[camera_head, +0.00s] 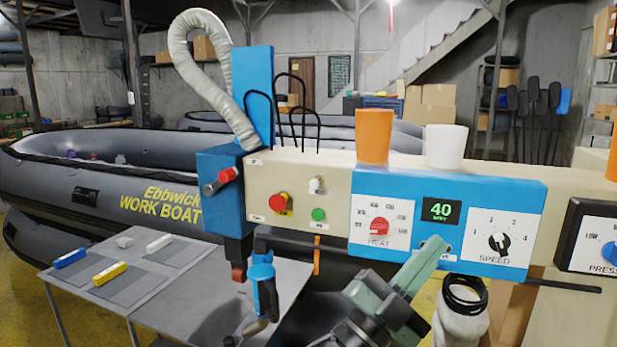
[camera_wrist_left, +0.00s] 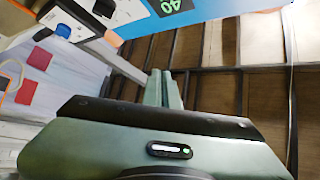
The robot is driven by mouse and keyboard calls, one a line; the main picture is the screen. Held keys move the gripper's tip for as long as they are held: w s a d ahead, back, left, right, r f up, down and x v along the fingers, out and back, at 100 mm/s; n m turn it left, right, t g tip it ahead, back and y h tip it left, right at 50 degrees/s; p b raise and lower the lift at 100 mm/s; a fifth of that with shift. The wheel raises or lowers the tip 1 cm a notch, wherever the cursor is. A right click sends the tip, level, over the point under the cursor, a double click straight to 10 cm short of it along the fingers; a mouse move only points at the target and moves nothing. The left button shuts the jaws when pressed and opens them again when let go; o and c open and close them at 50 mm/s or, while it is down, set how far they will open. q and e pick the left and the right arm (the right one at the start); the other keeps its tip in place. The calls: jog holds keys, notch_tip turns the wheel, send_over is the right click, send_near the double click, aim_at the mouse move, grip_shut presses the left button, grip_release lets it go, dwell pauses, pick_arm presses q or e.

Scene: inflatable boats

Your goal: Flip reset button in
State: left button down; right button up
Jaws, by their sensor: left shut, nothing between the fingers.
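A cream control panel (camera_head: 262,172) carries a red knob on a yellow base (camera_head: 280,203), a green round button (camera_head: 318,214) and a small white switch (camera_head: 316,186). Their labels are too small to read, so I cannot tell which is the reset button. My left gripper (camera_head: 436,246) is shut and empty, with its tips in front of the lower edge of the blue panel (camera_head: 452,185), below the "40" display (camera_head: 441,210). It is to the right of the buttons and apart from them. Its closed fingers (camera_wrist_left: 165,88) also show in the left wrist view. My right gripper is out of view.
The blue panel has a red HEAT knob (camera_head: 379,227) and a black SPEED knob (camera_head: 498,241). An orange cup (camera_head: 374,135) and a white cup (camera_head: 445,146) stand on top. A grey table (camera_head: 190,298) with small coloured blocks stands left, before an inflatable boat (camera_head: 95,200).

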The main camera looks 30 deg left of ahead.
pick_arm(q)
jog(key=s+d+r+m+g+h, duration=0.3)
jog(key=s+d+m+g+h, duration=0.3)
jog(key=m+g, duration=0.6)
jog(key=s+d+r+m+g+h, duration=0.4)
jog(key=d+m+g, duration=0.35)
jog(key=m, duration=0.75)
jog(key=w+a+f+n+t+y, duration=0.1)
jog(key=w+a+t+y, duration=0.1)
jog(key=w+a+y, duration=0.5)
jog(key=w+a+f+t+y, duration=0.2)
jog(key=a+y, duration=0.4)
jog(key=a, duration=0.3)
jog(key=s+a+r+n+t+y, duration=0.1)
jog(key=a+r+n+y, duration=0.2)
jog(key=a, duration=0.7)
jog(key=s+a+r+n+t+y, duration=0.1)
jog(key=a+r+n+y, duration=0.3)
jog(key=a, duration=0.6)
jog(key=shift+s+a+r+y, duration=0.35)
jog(key=shift+s+r+y, duration=0.05)
jog(key=shift+r+y, duration=0.45)
